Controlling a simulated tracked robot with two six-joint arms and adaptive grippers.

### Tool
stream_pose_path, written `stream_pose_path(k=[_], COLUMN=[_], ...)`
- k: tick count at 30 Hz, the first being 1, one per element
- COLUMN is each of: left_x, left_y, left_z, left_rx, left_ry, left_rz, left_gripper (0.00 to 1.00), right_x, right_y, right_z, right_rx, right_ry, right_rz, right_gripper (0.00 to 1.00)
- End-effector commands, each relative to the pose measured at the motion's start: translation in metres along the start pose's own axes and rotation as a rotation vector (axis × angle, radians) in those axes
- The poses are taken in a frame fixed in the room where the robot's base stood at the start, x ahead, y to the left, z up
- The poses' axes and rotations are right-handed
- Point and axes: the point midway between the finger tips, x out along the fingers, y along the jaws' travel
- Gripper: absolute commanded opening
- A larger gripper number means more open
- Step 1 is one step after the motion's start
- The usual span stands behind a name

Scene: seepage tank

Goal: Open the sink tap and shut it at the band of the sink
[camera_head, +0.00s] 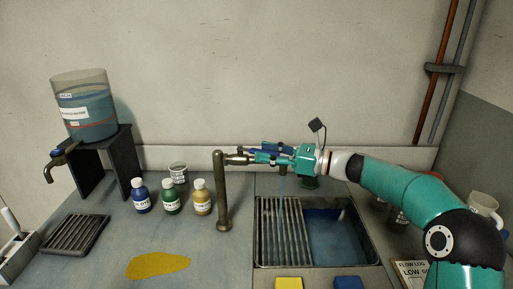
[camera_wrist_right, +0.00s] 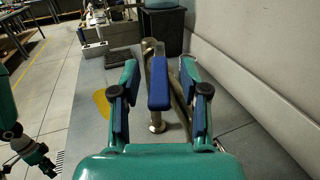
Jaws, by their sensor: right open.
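The sink tap has an upright bronze post (camera_head: 222,195) left of the sink, with a horizontal pipe at its top. Its blue lever (camera_wrist_right: 158,85) stands between the fingers of my right gripper (camera_wrist_right: 159,92) in the wrist view, with gaps on both sides. The right gripper is open around it, not closed on it. A thin blue streak of water (camera_head: 281,190) falls below the gripper into the sink (camera_head: 262,262). Bluish water (camera_head: 330,238) lies in the basin; I cannot make out the band. In the wrist view, part of my left arm shows at lower left; its jaw state is unclear.
A slatted rack (camera_head: 283,230) covers the sink's left part. Blue, green and yellow bottles (camera_head: 171,200) stand left of the post. A water tank (camera_head: 85,105) sits on a stand at left. A yellow patch (camera_head: 158,265) lies on the counter. A mug (camera_head: 482,205) stands at right.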

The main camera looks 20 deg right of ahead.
Motion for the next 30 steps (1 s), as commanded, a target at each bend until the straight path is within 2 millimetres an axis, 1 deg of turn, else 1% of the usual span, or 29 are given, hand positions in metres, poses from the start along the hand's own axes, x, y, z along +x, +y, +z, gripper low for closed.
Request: stream_pose_path(k=[1, 3, 6, 10, 17, 18, 20, 25, 26, 30], left_x=[-0.003, -0.004, -0.005, -0.005, -0.005, -0.005, -0.005, -0.005, -0.005, -0.005], left_y=[0.001, 0.002, 0.002, 0.002, 0.002, 0.002, 0.002, 0.002, 0.002, 0.002], left_z=[0.000, 0.000, 0.000, 0.000, 0.000, 0.000, 0.000, 0.000, 0.000, 0.000], left_rx=[0.000, 0.000, 0.000, 0.000, 0.000, 0.000, 0.000, 0.000, 0.000, 0.000], left_ry=[0.000, 0.000, 0.000, 0.000, 0.000, 0.000, 0.000, 0.000, 0.000, 0.000], left_rz=[0.000, 0.000, 0.000, 0.000, 0.000, 0.000, 0.000, 0.000, 0.000, 0.000], left_gripper=[0.45, 0.45, 0.45, 0.45, 0.45, 0.45, 0.45, 0.45, 0.45, 0.45], right_x=[0.008, 0.017, 0.024, 0.029, 0.029, 0.029, 0.029, 0.029, 0.029, 0.029], right_y=[0.001, 0.000, 0.000, 0.000, 0.000, 0.000, 0.000, 0.000, 0.000, 0.000], right_z=[0.002, 0.001, 0.001, 0.000, 0.000, 0.000, 0.000, 0.000, 0.000, 0.000], right_rx=[-0.001, 0.000, 0.000, 0.000, 0.000, 0.000, 0.000, 0.000, 0.000, 0.000], right_ry=[-0.001, -0.001, -0.001, -0.001, -0.001, -0.001, -0.001, -0.001, -0.001, -0.001], right_rz=[0.003, 0.001, 0.001, -0.001, -0.001, -0.001, -0.001, -0.001, -0.001, -0.001], right_gripper=[0.45, 0.45, 0.45, 0.45, 0.45, 0.41, 0.31, 0.03, 0.00, 0.00])
